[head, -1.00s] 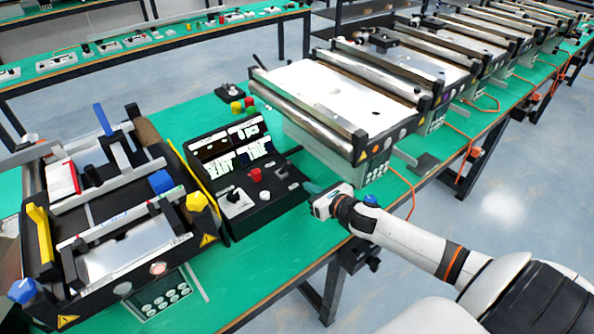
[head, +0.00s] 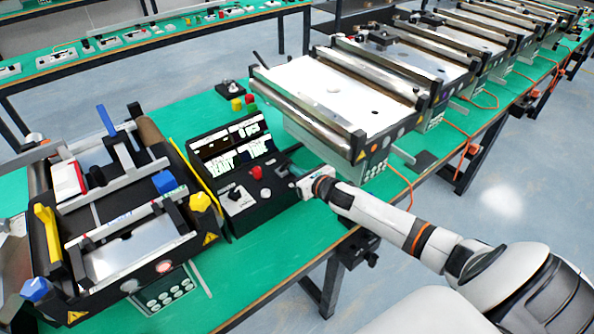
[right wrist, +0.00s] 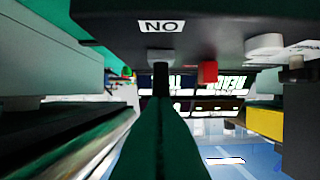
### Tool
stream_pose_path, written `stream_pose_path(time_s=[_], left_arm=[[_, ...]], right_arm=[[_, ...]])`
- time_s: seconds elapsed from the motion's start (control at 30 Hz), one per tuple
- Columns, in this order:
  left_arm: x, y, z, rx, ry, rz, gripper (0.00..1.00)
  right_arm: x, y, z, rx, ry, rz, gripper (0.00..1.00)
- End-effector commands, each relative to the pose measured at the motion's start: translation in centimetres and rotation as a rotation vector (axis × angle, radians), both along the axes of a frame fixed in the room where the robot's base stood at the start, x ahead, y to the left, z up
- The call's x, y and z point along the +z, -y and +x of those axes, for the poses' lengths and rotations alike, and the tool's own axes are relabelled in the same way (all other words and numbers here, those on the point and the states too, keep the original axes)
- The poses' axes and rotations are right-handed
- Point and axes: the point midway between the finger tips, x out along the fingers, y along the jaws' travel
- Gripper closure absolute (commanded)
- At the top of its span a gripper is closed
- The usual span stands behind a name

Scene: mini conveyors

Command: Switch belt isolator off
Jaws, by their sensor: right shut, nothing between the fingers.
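The black control box (head: 240,165) stands on the green bench, with a lit screen, a red button (head: 256,172) and a white-based knob (head: 237,200). The belt isolator (head: 281,171) is a small switch at the box's right end, partly hidden by my gripper. In the right wrist view, which is upside down, a grey switch part (right wrist: 163,56) shows beside an ON label (right wrist: 161,26). My right gripper (head: 297,172) is shut and empty, with its green fingers (right wrist: 162,115) at the isolator. I cannot tell whether they touch. My left gripper is out of view.
A roller conveyor (head: 330,95) stands just behind and right of the box. A second conveyor unit (head: 120,235) with blue and yellow handles stands on the left. Yellow and red buttons (head: 243,103) sit behind the box. Bare green bench (head: 275,235) lies in front.

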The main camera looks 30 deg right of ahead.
Motion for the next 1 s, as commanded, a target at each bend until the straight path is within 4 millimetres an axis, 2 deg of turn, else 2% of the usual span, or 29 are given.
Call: stream_pose_path(time_s=[0.43,1.0], left_arm=[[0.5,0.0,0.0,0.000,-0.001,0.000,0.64],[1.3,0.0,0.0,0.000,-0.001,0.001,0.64]], right_arm=[[1.7,0.0,1.4,0.001,0.003,-0.004,1.00],[3.8,-0.4,5.8,0.000,0.002,-0.002,1.00]])
